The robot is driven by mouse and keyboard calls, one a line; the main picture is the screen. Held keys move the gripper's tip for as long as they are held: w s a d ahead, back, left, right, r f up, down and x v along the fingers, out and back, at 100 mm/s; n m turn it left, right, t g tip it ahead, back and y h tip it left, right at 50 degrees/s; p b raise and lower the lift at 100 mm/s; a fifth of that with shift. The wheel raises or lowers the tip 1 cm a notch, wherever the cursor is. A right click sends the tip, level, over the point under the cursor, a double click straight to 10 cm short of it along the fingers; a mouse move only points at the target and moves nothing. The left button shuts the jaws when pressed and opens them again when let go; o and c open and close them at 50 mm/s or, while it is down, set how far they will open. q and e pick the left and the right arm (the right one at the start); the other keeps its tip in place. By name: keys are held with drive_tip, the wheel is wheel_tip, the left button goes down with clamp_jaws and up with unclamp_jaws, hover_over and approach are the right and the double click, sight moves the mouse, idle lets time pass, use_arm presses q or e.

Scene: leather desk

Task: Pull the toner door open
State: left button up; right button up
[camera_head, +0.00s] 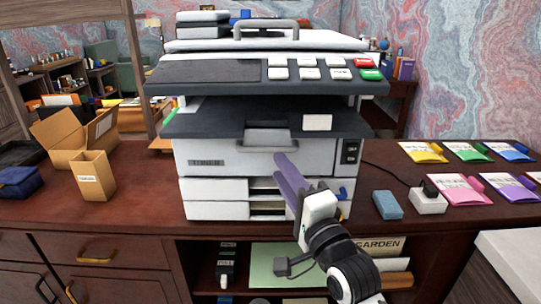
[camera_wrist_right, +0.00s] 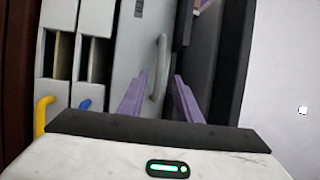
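The printer's toner door (camera_head: 230,160) is the wide light-grey front panel above two paper trays; it looks shut. Its bar handle (camera_head: 262,149) runs along the door's upper middle. My right gripper (camera_head: 281,163) reaches up from the lower right with its purple fingers in front of the door, and hides part of it. In the right wrist view, the handle (camera_wrist_right: 160,66) stands between and just beyond the tips of the open right gripper (camera_wrist_right: 160,78). I cannot tell whether a finger touches it. My left gripper is not in view.
The printer's dark shelf (camera_head: 220,119) juts out above the door. A blue block (camera_head: 387,205) and a white box (camera_head: 428,200) stand to the right, with coloured packets behind. Cardboard boxes (camera_head: 93,178) stand to the left. Desk either side of the printer is partly clear.

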sight(269, 152)
drive_tip(key=x, duration=0.6)
drive_tip(key=shift+w+a, duration=0.1)
drive_tip(key=shift+w, duration=0.15)
clamp_jaws()
